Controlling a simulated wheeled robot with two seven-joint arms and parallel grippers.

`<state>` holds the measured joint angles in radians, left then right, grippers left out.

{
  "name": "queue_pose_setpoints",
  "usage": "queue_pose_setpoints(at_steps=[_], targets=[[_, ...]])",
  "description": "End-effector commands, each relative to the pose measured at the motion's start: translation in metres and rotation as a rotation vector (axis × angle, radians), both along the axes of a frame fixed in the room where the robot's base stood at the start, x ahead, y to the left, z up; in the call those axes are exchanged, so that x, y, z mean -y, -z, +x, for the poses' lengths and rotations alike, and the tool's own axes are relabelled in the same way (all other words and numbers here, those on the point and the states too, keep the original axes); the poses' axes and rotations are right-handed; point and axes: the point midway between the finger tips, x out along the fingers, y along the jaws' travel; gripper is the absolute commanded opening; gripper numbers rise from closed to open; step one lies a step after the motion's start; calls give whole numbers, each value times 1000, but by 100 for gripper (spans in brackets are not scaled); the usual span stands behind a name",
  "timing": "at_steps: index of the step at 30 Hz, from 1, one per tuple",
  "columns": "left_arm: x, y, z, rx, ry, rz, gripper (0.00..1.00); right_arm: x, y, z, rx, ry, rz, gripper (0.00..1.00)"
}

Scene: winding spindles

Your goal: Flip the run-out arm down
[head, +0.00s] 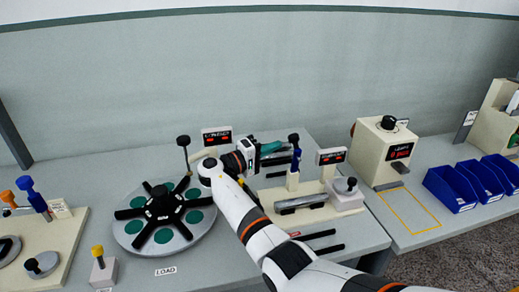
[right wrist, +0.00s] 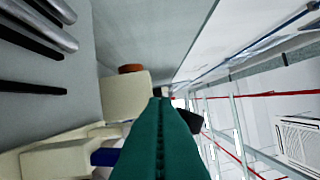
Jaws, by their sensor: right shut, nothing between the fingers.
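My right gripper (head: 270,147) is shut and empty, with its teal fingers pointing right above the middle bench. The closed teal fingers (right wrist: 160,140) fill the lower middle of the right wrist view. I cannot tell for certain whether this post is the run-out arm. A grey metal bar (head: 302,202) lies across the fixture, left of a pale block with a black knob (head: 346,195). A blue part (right wrist: 105,157) shows beside the fingers.
A round plate with a black spider (head: 163,204) and green discs stands left of my arm. Small red displays (head: 331,156) stand behind. A cream box with a dial (head: 379,150) and blue bins (head: 450,189) are at right. Black rods (head: 318,235) lie in front.

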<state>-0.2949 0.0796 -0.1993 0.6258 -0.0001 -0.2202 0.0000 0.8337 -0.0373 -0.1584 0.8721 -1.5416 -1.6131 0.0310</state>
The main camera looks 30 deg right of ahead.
Motion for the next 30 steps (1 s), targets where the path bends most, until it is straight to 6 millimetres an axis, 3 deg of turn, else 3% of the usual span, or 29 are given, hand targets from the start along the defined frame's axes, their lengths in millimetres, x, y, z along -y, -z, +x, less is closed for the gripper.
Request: queue_pose_setpoints(at_steps=[4, 13, 30], targets=[[0, -13, 0, 0, 0, 0, 36, 32, -5, 2, -3, 3, -1, 0], [0, -34, -5, -7, 0, 1, 36, 19, 3, -32, -1, 0, 1, 0], [0, -27, -8, -13, 1, 1, 36, 23, 8, -36, 16, 1, -4, 0]])
